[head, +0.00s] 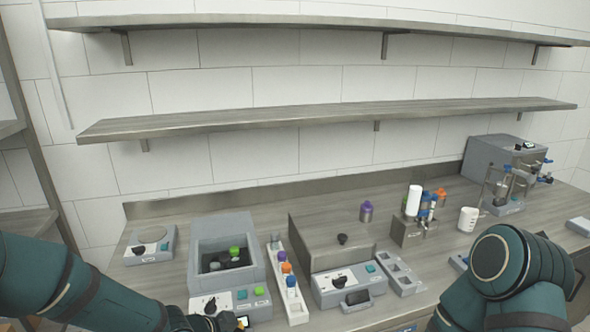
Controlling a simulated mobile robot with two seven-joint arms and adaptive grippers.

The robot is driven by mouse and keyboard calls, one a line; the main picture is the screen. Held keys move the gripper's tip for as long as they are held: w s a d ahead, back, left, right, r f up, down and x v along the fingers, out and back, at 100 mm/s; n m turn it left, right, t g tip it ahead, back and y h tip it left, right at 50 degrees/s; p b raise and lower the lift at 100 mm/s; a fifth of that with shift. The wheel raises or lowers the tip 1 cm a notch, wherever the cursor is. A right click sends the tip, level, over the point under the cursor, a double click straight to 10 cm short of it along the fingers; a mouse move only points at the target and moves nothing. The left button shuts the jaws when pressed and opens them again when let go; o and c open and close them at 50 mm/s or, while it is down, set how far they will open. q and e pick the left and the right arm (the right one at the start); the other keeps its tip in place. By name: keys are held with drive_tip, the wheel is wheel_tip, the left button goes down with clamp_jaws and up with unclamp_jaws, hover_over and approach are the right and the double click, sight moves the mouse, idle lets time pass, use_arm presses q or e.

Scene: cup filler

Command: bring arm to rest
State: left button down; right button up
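My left arm (80,292) comes in from the left and runs low along the front of the counter. Its dark wrist end (222,323) is cut off by the bottom edge, in front of the grey bath unit, and its fingers do not show. My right arm (510,268) is bent at the lower right, with its rounded joint in front of the counter's right part. It leaves the picture at the bottom, so its gripper is out of view. I see nothing held.
On the counter stand a small scale (151,246), a grey bath unit (222,250), a rack of coloured-cap vials (287,285), a lidded unit (335,265), a bottle stand (412,228), a white cup (467,219) and a filling machine (498,160). Two wall shelves are bare.

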use_arm(q)
drive_tip(key=s+d+f+n+g+y, duration=0.2)
drive_tip(key=s+f+n+g, duration=0.2)
drive_tip(key=s+f+n, duration=0.9)
wheel_tip(320, 180, down, 4)
drive_tip(key=shift+s+n, duration=0.4)
drive_tip(key=shift+n, duration=0.1)
idle(0.9)
drive_tip(key=c, duration=1.7)
unclamp_jaws()
clamp_jaws()
